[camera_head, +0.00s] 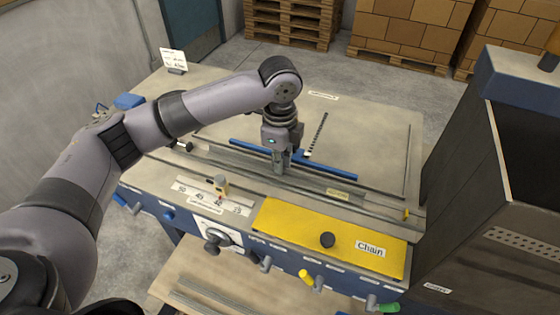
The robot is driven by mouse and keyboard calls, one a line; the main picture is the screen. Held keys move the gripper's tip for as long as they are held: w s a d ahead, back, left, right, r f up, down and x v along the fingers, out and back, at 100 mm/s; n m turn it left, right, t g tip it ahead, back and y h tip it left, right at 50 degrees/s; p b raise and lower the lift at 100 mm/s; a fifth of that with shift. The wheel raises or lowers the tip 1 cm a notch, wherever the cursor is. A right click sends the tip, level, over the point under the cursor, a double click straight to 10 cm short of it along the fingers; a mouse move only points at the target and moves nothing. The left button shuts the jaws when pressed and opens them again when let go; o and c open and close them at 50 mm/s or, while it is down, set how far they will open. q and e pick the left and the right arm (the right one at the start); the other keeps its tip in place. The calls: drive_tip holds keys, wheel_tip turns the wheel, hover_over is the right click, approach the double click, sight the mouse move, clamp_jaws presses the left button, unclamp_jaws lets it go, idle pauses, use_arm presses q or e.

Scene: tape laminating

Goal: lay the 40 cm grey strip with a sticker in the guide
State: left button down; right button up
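My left gripper (280,168) points straight down over the middle of the machine table, its fingertips low at a long grey strip or rail. Its fingers look close together, but I cannot tell if they grip anything. A thin grey strip (312,188) runs left to right there, along the guide, with a small pale yellow sticker (338,194) to the right of the gripper. I cannot tell strip and guide edges apart, or whether the strip lies fully down. Blue bars (335,170) lie just behind. My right gripper is not in view.
A yellow cover (290,222) marked "Chain" with a black knob (327,240) is at the front. A white scale (212,195) with a pointer is left of it. Several grey strips (205,307) lie on the lower wooden shelf (250,285). A tall dark cabinet (470,180) blocks the right.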

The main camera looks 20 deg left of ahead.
use_arm(q)
drive_tip(key=shift+s+f, duration=0.15)
drive_tip(key=shift+f, duration=0.45)
idle(0.9)
drive_tip(key=c, duration=1.8)
unclamp_jaws()
drive_tip(key=shift+s, duration=0.2)
drive_tip(key=shift+o, duration=0.4)
drive_tip(key=shift+w, duration=0.1)
drive_tip(key=shift+w+f, duration=0.1)
drive_tip(key=shift+w+r, duration=0.15)
drive_tip(key=shift+r, duration=3.05)
